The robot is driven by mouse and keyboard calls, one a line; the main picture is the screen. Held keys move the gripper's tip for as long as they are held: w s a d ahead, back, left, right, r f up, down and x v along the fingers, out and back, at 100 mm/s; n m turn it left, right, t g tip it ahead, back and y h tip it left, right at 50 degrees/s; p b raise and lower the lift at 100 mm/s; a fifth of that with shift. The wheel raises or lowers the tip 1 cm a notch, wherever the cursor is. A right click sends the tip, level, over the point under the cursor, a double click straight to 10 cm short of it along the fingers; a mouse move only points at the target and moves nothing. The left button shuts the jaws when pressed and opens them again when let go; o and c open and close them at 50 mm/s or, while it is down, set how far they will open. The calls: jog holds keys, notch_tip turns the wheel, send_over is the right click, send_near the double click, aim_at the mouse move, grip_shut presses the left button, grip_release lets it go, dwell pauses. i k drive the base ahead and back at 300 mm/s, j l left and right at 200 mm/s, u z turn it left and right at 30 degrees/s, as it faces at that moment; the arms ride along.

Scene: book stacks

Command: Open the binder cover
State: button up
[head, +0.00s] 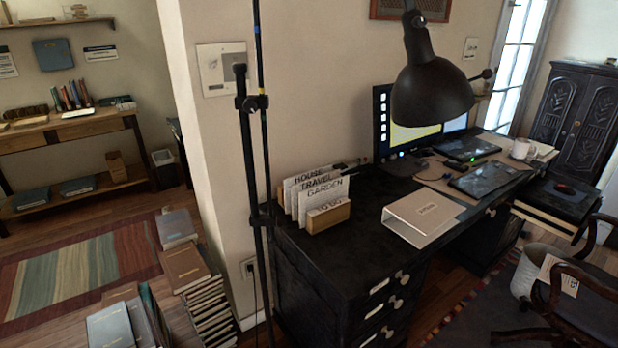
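A beige binder (423,212) lies flat on the black desk (335,262), near its front edge. Its cover looks closed, with a small label on top. A pale edge shows along its near left side. My gripper is not in this view.
A wooden file holder (328,215) with labelled cards stands left of the binder. A black lamp head (431,90) hangs above the desk, and thin black poles (261,150) rise at its left. A monitor, tablets and a mug (520,148) are behind. Book stacks (188,268) cover the floor at left; a chair (585,300) stands right.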

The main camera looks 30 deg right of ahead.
aim_at(426, 210)
jog(key=z, duration=1.25)
